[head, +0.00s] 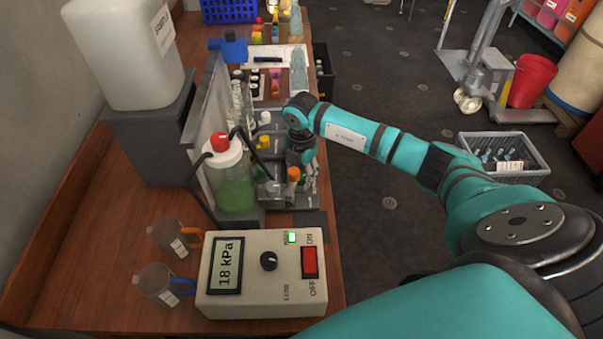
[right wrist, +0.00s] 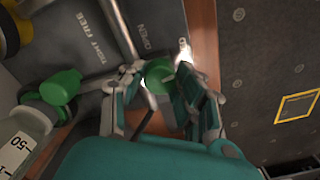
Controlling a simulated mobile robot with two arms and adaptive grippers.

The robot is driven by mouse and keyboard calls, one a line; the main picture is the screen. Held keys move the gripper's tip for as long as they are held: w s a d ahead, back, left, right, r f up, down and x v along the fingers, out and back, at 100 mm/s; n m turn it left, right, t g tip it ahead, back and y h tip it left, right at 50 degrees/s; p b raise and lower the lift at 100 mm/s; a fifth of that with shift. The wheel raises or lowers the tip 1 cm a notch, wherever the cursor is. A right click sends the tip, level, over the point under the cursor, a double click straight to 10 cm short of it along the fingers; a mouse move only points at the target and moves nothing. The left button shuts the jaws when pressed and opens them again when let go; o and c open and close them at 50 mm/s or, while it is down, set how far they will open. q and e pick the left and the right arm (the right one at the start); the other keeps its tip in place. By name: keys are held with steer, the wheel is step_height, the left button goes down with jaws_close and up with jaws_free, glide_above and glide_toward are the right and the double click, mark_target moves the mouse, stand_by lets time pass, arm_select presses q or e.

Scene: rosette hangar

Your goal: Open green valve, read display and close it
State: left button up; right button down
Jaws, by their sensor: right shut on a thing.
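The display box (head: 262,285) stands at the near end of the bench in the head view. Its screen (head: 228,265) reads 18 kPa, and a small green light is lit by its red switch. My right gripper (head: 300,165) is low among the bench fittings. In the right wrist view my right gripper (right wrist: 160,92) is shut on a round green valve knob (right wrist: 157,74). The word OPEN is on the grey panel near the knob. In the head view the green knob is hidden by my gripper. My left gripper is out of view.
A bottle of green liquid (head: 234,185) with a red cap stands behind the display box. Two clear jugs, one with an orange handle (head: 193,240), stand left of the box. In the wrist view another green fitting (right wrist: 60,87) sits left, close to my fingers.

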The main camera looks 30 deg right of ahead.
mark_target(302, 176)
steer(key=shift+w+r+m, duration=0.1)
steer(key=shift+m, duration=1)
steer(key=c, duration=0.9)
jaws_free()
steer(key=shift+c, duration=0.2)
step_height(302, 176, up, 12)
